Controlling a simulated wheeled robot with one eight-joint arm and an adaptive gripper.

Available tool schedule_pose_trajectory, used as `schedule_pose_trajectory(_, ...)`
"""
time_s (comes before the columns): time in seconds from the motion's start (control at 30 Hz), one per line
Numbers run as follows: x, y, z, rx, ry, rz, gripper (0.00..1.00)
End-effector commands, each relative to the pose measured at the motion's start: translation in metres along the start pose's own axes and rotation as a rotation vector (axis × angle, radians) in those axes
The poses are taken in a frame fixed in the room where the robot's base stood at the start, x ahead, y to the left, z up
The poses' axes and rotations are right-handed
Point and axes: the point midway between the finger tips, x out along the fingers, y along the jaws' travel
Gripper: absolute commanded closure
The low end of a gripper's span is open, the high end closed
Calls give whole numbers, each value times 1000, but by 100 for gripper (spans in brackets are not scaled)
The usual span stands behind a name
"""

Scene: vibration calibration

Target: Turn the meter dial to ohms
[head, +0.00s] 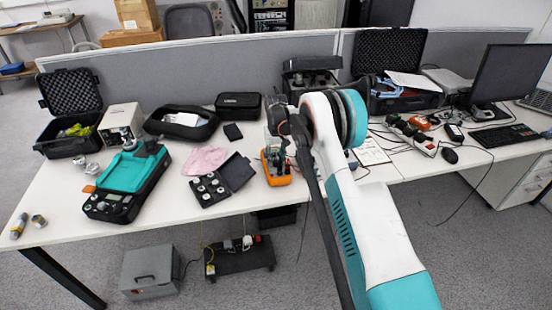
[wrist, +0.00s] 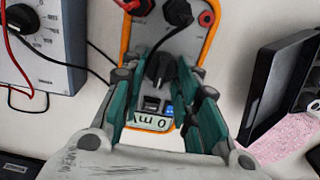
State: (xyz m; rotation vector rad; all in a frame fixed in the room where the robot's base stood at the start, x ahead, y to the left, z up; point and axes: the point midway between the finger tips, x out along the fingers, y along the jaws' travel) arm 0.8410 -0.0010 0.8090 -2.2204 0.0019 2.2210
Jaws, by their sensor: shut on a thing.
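The orange-edged meter (head: 276,176) stands on the white desk, near its front edge, partly behind my arm. In the wrist view the meter (wrist: 191,42) fills the upper middle, with its black dial (wrist: 160,68) between my fingers. A lit display (wrist: 150,122) shows below the dial, upside down and partly hidden; I cannot read the dial's marking. My gripper (wrist: 162,72) has its teal fingers on both sides of the dial, shut on it. In the head view my gripper (head: 275,143) is over the meter, mostly hidden by my arm.
A grey-blue box with a black knob (wrist: 20,18) and leads is beside the meter in the wrist view.

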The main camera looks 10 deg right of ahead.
Motion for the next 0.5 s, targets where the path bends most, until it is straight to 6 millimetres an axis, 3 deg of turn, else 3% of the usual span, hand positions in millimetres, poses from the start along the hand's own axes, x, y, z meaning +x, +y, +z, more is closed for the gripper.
schedule_pose_trajectory(0.27,0,0,0,51,0,0,95)
schedule_pose_trajectory(0.5,0,1,0,203,0,0,95)
